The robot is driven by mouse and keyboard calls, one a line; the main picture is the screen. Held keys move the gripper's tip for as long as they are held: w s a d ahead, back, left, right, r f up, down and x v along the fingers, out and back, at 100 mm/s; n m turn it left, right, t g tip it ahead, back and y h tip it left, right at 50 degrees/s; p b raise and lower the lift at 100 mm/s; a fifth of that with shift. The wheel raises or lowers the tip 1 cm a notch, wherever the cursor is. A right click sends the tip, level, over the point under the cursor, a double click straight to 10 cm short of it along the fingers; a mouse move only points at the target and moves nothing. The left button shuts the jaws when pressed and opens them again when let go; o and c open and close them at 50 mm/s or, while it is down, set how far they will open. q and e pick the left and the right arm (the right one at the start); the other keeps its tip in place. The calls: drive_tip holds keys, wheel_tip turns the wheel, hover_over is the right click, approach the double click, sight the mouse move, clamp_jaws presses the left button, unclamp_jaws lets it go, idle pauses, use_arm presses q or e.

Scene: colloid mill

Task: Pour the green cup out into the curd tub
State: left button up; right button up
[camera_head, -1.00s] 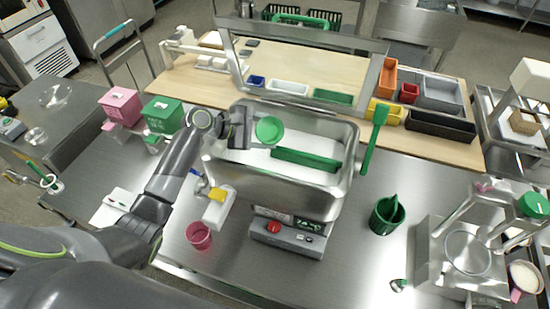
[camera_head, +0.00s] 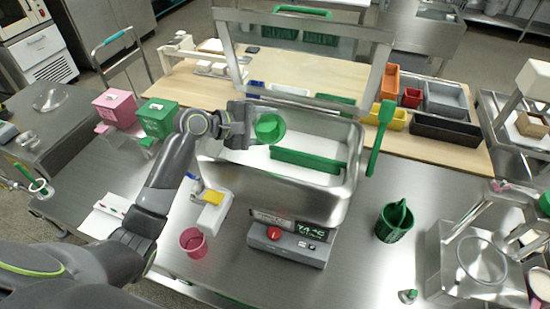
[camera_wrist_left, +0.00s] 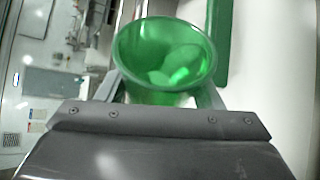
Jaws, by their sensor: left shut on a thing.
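My left gripper (camera_head: 246,127) is shut on the green cup (camera_head: 269,128) and holds it over the back left part of the steel curd tub (camera_head: 262,188). The tub has white stuff inside and a green bar (camera_head: 308,166) across it. In the left wrist view the green cup (camera_wrist_left: 165,58) sits between the fingers with its round mouth in sight. Pale green patches show inside the cup; I cannot tell whether they are contents or reflections. No stream from the cup is visible. My right gripper is not in view.
A control box with a red knob (camera_head: 273,233) stands before the tub. A pink cup (camera_head: 193,241) is at its front left, a green container (camera_head: 394,222) at its right. A green paddle (camera_head: 381,135) stands by the tub's right rim. A clear frame (camera_head: 305,50) rises behind.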

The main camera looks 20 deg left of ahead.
sight(279, 120)
use_arm(q)
drive_tip(key=shift+s+r+m+t+b, duration=0.25)
drive_tip(key=shift+m+t+b, duration=0.35)
drive_tip(key=shift+b, duration=1.65)
drive_tip(key=shift+w+r, duration=0.1)
drive_tip(key=shift+r, duration=0.2)
drive_tip(key=shift+d, duration=0.1)
drive_tip(key=shift+s+d+r+m+t+y+b, duration=0.2)
drive_tip(key=shift+s+m+b, duration=0.2)
drive_tip(key=shift+b, duration=0.65)
drive_tip(key=shift+s+d+r+m+t+y+b, duration=0.15)
drive_tip(key=shift+s+m+t+b, duration=0.2)
drive_tip(key=shift+b, duration=0.7)
drive_tip(key=shift+w+r, duration=0.1)
drive_tip(key=shift+s+d+r+m+t, duration=0.2)
drive_tip(key=shift+r+m+t, duration=0.1)
drive_tip(key=shift+m, duration=0.25)
drive_tip(key=shift+s+r+m, duration=0.1)
drive_tip(key=shift+m, duration=0.2)
